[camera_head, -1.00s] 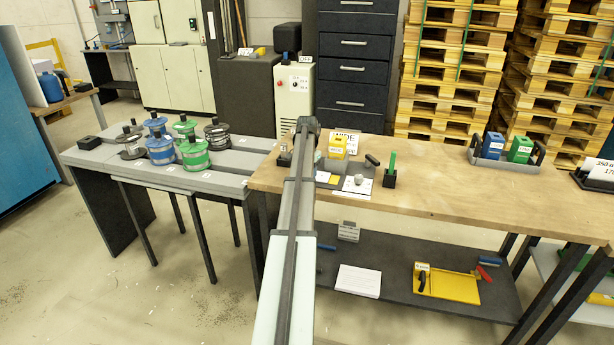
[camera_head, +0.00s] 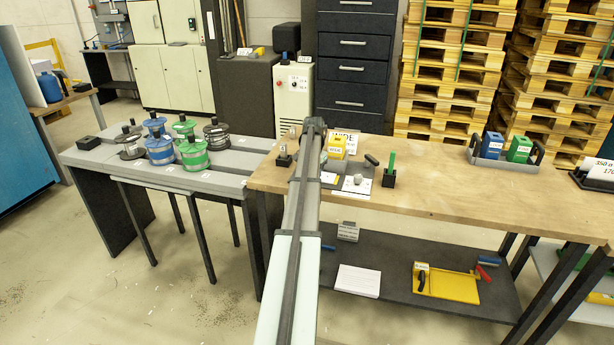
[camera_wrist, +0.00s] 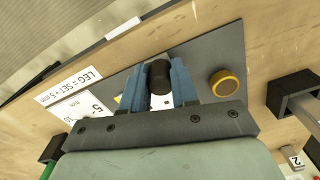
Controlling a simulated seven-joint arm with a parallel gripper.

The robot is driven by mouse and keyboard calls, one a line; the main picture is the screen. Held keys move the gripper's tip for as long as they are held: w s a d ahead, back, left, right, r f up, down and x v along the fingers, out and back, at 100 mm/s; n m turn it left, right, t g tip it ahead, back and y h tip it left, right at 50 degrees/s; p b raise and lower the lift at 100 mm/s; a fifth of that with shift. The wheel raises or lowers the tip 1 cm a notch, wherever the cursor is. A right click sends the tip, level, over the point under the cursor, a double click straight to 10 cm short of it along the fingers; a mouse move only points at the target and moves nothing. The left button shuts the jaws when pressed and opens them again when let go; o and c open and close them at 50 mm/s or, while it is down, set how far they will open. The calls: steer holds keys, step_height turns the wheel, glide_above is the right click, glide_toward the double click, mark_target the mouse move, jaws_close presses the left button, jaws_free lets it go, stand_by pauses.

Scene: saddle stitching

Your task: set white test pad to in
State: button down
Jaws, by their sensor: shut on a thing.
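My gripper (camera_wrist: 159,88) shows in the wrist view, its two blue fingers shut on a black round-topped knob (camera_wrist: 160,73). The knob stands over a dark grey plate (camera_wrist: 205,55) on the wooden bench. What is under the knob is mostly hidden by the fingers. A white label with "LEG = SET + 5 mm" (camera_wrist: 68,87) and a white card with numbers (camera_wrist: 88,108) lie left of the fingers. I cannot tell for sure which piece is the white test pad. In the head view my arm hides the gripper and the knob.
A brass-coloured round knob (camera_wrist: 225,83) sits right of the fingers, and a dark square-ended block (camera_wrist: 292,92) further right. In the head view, a yellow block (camera_head: 337,147) and a green-handled tool in a black holder (camera_head: 390,172) stand nearby. The bench middle (camera_head: 440,180) is clear.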

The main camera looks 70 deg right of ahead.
steer(key=shift+s, duration=1.05)
steer(key=c, duration=0.9)
jaws_free()
steer(key=shift+o, duration=0.2)
step_height(320, 180, up, 14)
steer(key=shift+w+f, duration=0.1)
steer(key=shift+f, duration=0.05)
